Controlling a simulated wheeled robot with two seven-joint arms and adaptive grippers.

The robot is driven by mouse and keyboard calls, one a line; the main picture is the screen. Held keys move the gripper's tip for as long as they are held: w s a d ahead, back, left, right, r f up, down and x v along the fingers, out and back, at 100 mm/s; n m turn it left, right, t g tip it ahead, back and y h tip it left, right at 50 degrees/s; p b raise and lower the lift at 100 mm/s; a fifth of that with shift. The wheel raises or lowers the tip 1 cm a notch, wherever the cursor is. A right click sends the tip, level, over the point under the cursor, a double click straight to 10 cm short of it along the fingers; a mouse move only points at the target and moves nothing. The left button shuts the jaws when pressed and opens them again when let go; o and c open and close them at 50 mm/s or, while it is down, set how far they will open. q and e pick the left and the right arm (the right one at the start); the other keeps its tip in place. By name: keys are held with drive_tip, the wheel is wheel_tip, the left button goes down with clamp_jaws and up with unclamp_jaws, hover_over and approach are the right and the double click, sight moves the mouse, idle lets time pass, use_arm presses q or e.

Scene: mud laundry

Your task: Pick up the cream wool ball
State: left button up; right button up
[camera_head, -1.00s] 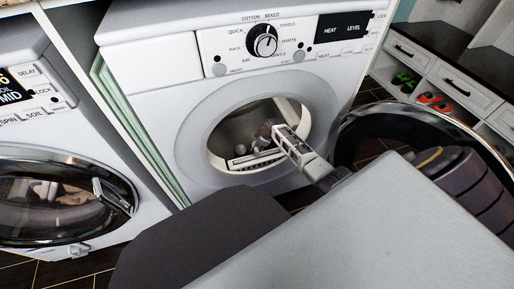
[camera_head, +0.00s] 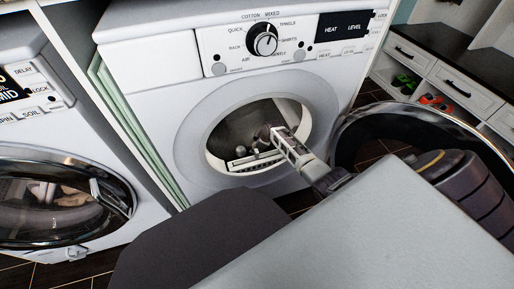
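My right gripper (camera_head: 264,134) reaches from the right through the round opening of the dryer (camera_head: 190,125), with its fingers inside the drum. The fingers are small and dark, and I cannot tell whether they are open or shut. A small pale rounded shape (camera_head: 240,151) shows low in the drum, just left of the fingers. It may be the cream wool ball, but it is too small to be sure. It seems apart from the fingers. My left gripper is not in view.
The dryer's round door (camera_head: 345,140) stands open at the right, close to my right arm. A washer (camera_head: 60,130) with a shut glass door stands at the left. A shoe bench (camera_head: 440,75) with drawers is at the upper right.

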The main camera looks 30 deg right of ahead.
drive_tip(key=c, duration=0.5)
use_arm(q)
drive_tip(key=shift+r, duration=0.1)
use_arm(e)
drive_tip(key=shift+r, duration=0.1)
drive_tip(key=shift+c, duration=0.2)
drive_tip(key=shift+r+p, duration=0.7)
drive_tip(key=shift+r, duration=0.4)
wheel_tip(320, 180, up, 6)
drive_tip(key=p, duration=0.3)
drive_tip(key=shift+f, duration=0.2)
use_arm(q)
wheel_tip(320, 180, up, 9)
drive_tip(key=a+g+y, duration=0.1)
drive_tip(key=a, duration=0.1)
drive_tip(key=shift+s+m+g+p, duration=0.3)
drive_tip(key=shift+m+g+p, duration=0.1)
use_arm(e)
drive_tip(key=shift+r, duration=1)
